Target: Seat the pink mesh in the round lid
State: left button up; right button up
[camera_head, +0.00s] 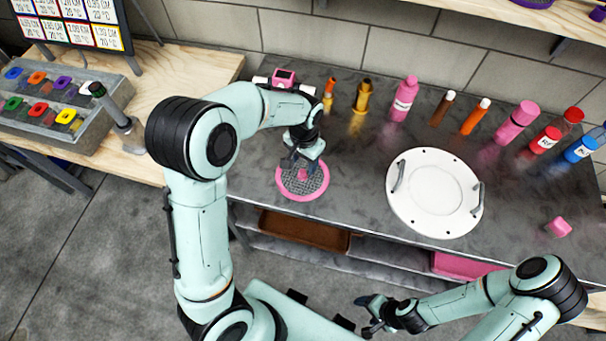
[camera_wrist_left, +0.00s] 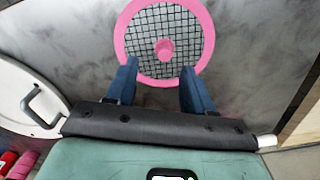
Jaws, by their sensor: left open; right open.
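The pink mesh (camera_head: 288,191) is a round pink ring with dark netting and a pink centre knob. It lies on the dark worktop, left of the lid. In the left wrist view the mesh (camera_wrist_left: 165,81) shows almost whole, with its knob ahead of the fingertips. My left gripper (camera_head: 303,163) is over the mesh, open, with its fingers (camera_wrist_left: 158,75) apart and nothing between them. The round lid (camera_head: 433,200) is white with two grey side handles and lies flat, empty; its edge (camera_wrist_left: 14,100) shows in the left wrist view. My right gripper (camera_head: 369,313) is open and empty, in front of the worktop.
Several bottles and tubes line the back, including a pink bottle (camera_head: 404,99) and a red-capped one (camera_head: 546,140). A small pink block (camera_head: 559,227) lies at the right. A grey tray of coloured caps (camera_head: 55,112) stands at the left. Worktop between mesh and lid is clear.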

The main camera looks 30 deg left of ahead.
aim_at(302, 172)
pick_arm(q)
jog(key=shift+w+f, duration=0.1)
jog(key=shift+f, duration=0.85)
jog(key=shift+a+f, duration=0.2)
jog(key=shift+f, duration=1.15)
jog(key=shift+a+f, duration=0.2)
jog(key=shift+f, duration=1.1)
grip_shut()
